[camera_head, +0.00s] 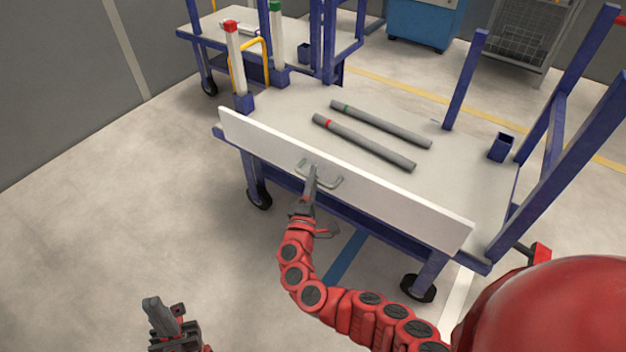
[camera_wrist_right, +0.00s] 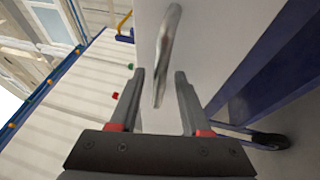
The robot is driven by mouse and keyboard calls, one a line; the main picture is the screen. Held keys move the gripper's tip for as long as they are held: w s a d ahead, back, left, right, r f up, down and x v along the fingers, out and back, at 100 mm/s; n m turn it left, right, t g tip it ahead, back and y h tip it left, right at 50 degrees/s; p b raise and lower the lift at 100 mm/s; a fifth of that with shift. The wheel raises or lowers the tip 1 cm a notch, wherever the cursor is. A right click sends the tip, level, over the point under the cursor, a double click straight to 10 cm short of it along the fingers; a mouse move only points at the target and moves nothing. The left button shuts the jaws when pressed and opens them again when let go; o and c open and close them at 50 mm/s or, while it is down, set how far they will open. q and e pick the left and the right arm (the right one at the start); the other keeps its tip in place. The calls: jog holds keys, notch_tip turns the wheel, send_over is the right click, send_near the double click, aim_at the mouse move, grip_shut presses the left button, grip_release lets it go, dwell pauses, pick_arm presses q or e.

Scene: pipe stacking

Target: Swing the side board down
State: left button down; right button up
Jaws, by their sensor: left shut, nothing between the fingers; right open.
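The white side board (camera_head: 390,205) stands upright along the near edge of the cart. It also shows in the right wrist view (camera_wrist_right: 215,50). A metal handle (camera_head: 327,180) is fixed to its outer face. My right gripper (camera_head: 312,178) is at the handle. In the right wrist view the fingers of my right gripper (camera_wrist_right: 159,75) are open, with the handle (camera_wrist_right: 168,50) showing between and beyond them; I cannot tell if they touch it. My left gripper (camera_head: 152,302) is low at the bottom left, shut and empty, away from the board.
Two grey pipes, one with a red band (camera_head: 362,142) and one with a green band (camera_head: 385,126), lie on the cart's top (camera_head: 290,110). Blue posts (camera_head: 465,80) rise at the cart's sides. Floor left of the cart is clear.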

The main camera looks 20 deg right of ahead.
jog(key=shift+w, duration=0.1)
grip_shut()
dwell(1.4)
